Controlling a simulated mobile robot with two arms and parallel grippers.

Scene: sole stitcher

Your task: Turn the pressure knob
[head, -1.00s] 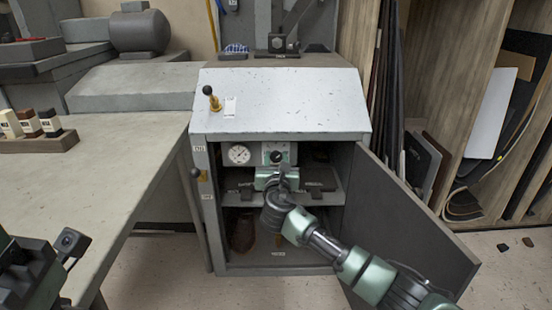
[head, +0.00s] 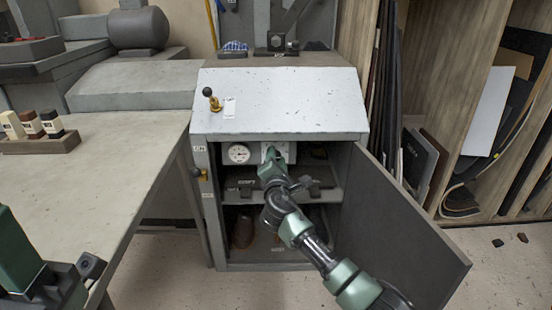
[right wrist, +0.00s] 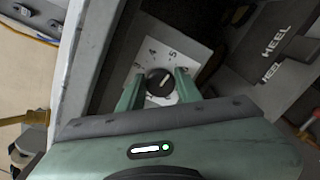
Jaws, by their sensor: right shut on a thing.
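The pressure knob (right wrist: 158,82) is a round black knob with a light pointer mark, on a pale dial plate (right wrist: 172,50) with printed numbers. In the right wrist view my right gripper (right wrist: 158,86) has one finger on each side of the knob and is shut on it. In the head view my right gripper (head: 271,157) reaches into the open cabinet and hides the knob; part of the pale panel (head: 287,150) shows around it. A round white gauge (head: 239,153) is left of the panel. My left gripper (head: 75,282) is partly visible at lower left, its jaws unclear.
The cabinet door (head: 405,225) stands open to the right. A shelf (head: 325,198) below the panel holds dark blocks, some marked HEEL in the right wrist view (right wrist: 278,42). A brass lever (head: 213,100) stands on the sloped top. A workbench (head: 110,180) is at left.

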